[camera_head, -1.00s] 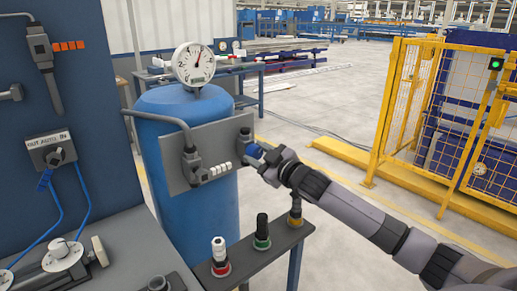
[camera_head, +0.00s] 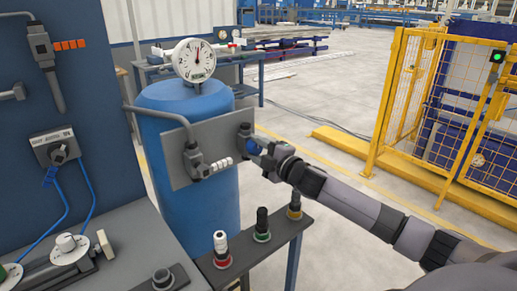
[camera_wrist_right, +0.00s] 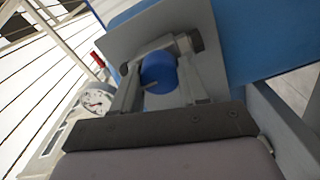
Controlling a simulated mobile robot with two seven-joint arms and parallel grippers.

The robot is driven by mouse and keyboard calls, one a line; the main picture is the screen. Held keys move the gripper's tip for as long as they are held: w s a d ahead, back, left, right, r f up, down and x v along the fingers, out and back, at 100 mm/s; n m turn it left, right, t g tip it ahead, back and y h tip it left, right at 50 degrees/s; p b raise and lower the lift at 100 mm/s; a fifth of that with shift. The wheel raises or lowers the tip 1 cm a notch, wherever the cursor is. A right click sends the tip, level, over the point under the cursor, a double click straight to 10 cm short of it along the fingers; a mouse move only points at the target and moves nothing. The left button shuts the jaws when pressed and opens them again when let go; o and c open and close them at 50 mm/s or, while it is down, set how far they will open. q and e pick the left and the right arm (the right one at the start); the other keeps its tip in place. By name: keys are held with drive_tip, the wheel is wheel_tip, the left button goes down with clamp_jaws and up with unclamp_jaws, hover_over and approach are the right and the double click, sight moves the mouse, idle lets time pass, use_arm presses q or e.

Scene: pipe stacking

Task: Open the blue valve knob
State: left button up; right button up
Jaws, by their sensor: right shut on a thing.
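The blue valve knob (camera_head: 254,148) is on the right edge of a grey plate (camera_head: 205,150) in front of a blue tank (camera_head: 197,215). My right gripper (camera_head: 266,157) reaches it from the right and is shut on it. In the right wrist view the knob (camera_wrist_right: 158,73) sits between the two fingers of my right gripper (camera_wrist_right: 157,88). Part of the knob is hidden by the gripper in the head view. My left gripper is not in view.
A pressure gauge (camera_head: 195,60) stands on top of the tank. A narrow table (camera_head: 275,240) below my right arm carries red, green and yellow-based buttons. A dark blue panel (camera_head: 60,110) and a grey bench (camera_head: 135,250) are at the left. A yellow fence (camera_head: 410,100) stands at the right.

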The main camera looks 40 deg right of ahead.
idle(0.5)
drive_tip(key=o, duration=1.1)
drive_tip(key=shift+c, duration=0.2)
drive_tip(key=shift+s+f, duration=0.1)
drive_tip(key=shift+s, duration=0.5)
drive_tip(key=shift+s+d+b, duration=0.15)
drive_tip(key=shift+s+b, duration=0.1)
drive_tip(key=shift+s, duration=1.25)
drive_tip(key=shift+s+d+b, duration=0.15)
drive_tip(key=shift+s+b, duration=0.1)
drive_tip(key=shift+s, duration=1.2)
